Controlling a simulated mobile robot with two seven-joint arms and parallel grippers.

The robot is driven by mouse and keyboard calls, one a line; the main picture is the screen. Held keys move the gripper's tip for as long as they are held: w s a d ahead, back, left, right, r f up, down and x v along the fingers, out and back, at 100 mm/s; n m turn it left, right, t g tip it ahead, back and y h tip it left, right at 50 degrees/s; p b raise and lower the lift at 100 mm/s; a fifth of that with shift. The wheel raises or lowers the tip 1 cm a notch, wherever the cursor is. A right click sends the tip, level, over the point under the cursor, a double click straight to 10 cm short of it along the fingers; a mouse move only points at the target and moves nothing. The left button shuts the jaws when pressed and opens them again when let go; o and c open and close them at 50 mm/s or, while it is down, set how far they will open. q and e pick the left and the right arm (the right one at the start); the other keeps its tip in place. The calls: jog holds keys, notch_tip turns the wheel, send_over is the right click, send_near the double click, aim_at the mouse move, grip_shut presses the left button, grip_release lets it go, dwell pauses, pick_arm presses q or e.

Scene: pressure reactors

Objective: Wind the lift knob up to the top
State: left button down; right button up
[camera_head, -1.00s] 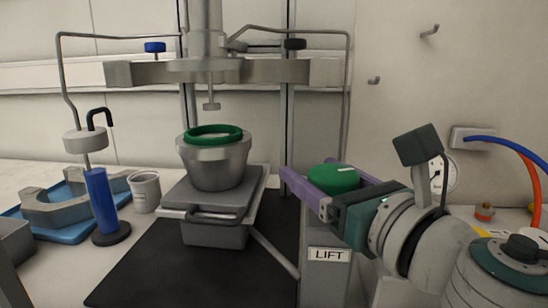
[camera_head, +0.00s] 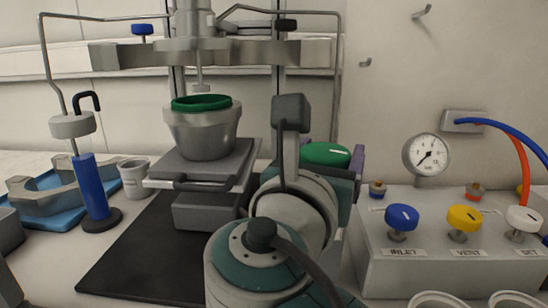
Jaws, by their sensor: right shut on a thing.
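The green lift knob (camera_head: 325,153) with a white mark sits right of the lift. My right gripper (camera_head: 331,156) reaches it from the front and is shut on it, with purple fingers on either side. My right wrist hides the LIFT label and post below. The lift platform (camera_head: 203,163) carries a steel vessel (camera_head: 203,132) with a green ring (camera_head: 200,103) on its rim. My left gripper is not in view.
At right, a valve box (camera_head: 450,262) carries blue, yellow and white knobs, with a gauge (camera_head: 427,154) behind. At left stand a blue cylinder (camera_head: 92,190), a grey cup (camera_head: 133,178) and a blue tray (camera_head: 50,218). The black mat (camera_head: 150,255) is clear in front.

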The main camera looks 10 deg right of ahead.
jog(key=shift+s+d+m+g+h, duration=0.1)
jog(key=shift+m+g+h, duration=0.45)
jog(key=shift+h, duration=0.25)
jog(key=shift+b, duration=0.3)
jog(key=o, duration=1.3)
jog(key=shift+d, duration=0.1)
